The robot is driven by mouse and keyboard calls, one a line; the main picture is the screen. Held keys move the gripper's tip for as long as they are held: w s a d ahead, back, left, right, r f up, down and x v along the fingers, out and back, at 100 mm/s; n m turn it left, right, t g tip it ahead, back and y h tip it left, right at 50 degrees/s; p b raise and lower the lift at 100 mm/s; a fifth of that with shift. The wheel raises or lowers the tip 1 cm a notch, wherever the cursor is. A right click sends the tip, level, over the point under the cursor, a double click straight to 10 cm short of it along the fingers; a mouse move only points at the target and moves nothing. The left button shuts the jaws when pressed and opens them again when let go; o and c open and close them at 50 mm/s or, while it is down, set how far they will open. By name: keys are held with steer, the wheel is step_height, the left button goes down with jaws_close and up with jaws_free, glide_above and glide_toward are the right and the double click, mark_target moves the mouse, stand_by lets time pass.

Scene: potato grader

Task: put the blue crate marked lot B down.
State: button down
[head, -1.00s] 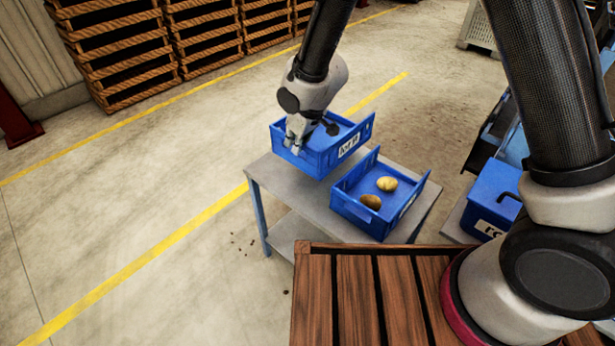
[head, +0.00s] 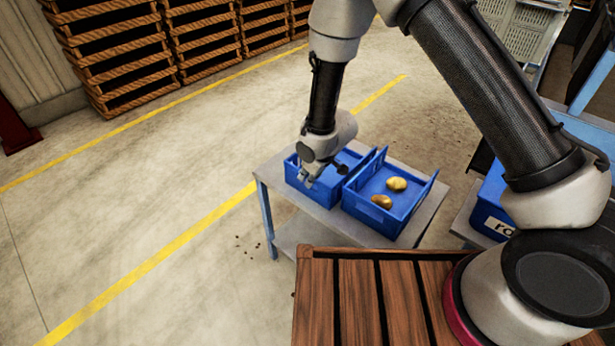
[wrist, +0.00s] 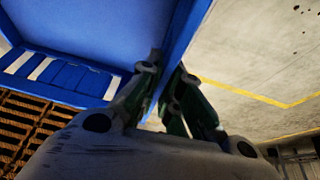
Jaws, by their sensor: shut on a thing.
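A blue crate (head: 322,198) is at the far left part of a grey table, and its label does not show now. My gripper (head: 305,181) is shut on its left wall. In the wrist view my gripper (wrist: 170,100) has one finger on each side of the blue crate wall (wrist: 182,45). The crate looks empty and roughly level, at about the table top's height. I cannot tell whether its base touches the table. A second blue crate (head: 368,214), holding two potatoes (head: 396,183), stands close on its right; any gap is hard to judge.
The grey table (head: 425,212) has a narrow bare strip on the right. Brown wooden slats (head: 365,290) lie in front. Another blue crate (head: 490,215) is at the right. Wooden pallets (head: 120,55) are stacked at the back left. The floor left of the table is open.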

steer(key=shift+f, duration=0.1)
steer(key=c, duration=1.6)
jaws_free()
steer(key=v, duration=1.2)
steer(key=shift+d, duration=0.1)
steer(key=s+d+r+m+t+h, duration=0.15)
steer(key=d+r+m, duration=0.45)
steer(key=d+r, duration=1.6)
steer(key=s+d+r+m, duration=0.1)
steer(key=s+d+r, duration=0.1)
steer(key=s+d, duration=0.2)
steer(key=s+d+r+m+h, duration=0.1)
steer(key=s+d+r+m, duration=0.1)
steer(key=s+d, duration=0.3)
steer(key=s+d+r+m, duration=0.1)
steer(key=s+d+r, duration=0.3)
steer(key=s, duration=0.6)
steer(key=shift+s+d+h, duration=0.2)
steer(key=shift+d+h, duration=0.1)
steer(key=shift+h, duration=0.05)
